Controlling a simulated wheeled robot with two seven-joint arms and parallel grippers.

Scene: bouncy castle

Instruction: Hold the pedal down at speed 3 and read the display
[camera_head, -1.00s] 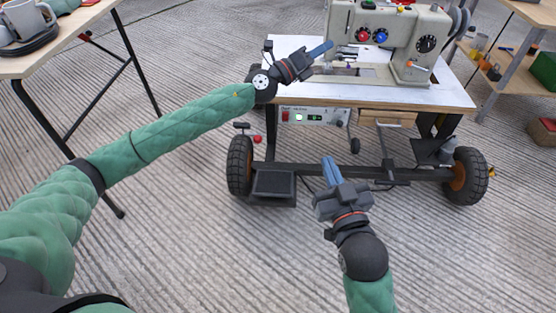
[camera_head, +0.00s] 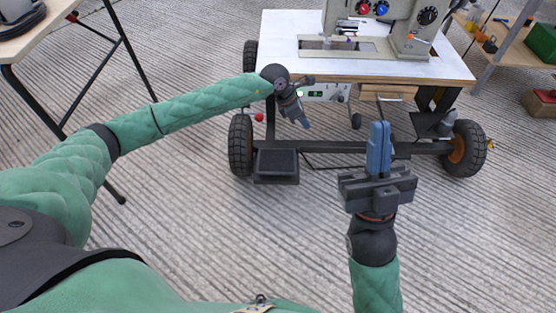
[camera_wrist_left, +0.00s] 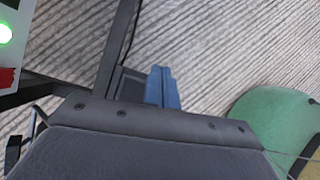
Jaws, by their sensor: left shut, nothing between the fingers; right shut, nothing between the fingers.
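The black pedal (camera_head: 277,166) lies low at the front left of the wheeled sewing machine table, beside the left wheel. In the left wrist view part of the dark pedal (camera_wrist_left: 130,84) shows left of my fingertips. My left gripper (camera_head: 305,123) is shut and empty, pointing down in front of the control panel, above and right of the pedal, apart from it. The panel with the display (camera_head: 316,93) is under the tabletop and partly hidden by my left wrist; its digits are unreadable. A lit green button (camera_wrist_left: 5,33) shows in the left wrist view. My right gripper (camera_head: 379,148) is shut and empty.
The sewing machine (camera_head: 410,30) stands on the white tabletop (camera_head: 290,50). A frame bar (camera_head: 335,147) joins the wheels, right of the pedal. A side table (camera_head: 40,45) is at the left, shelves at the right. The floor in front is clear.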

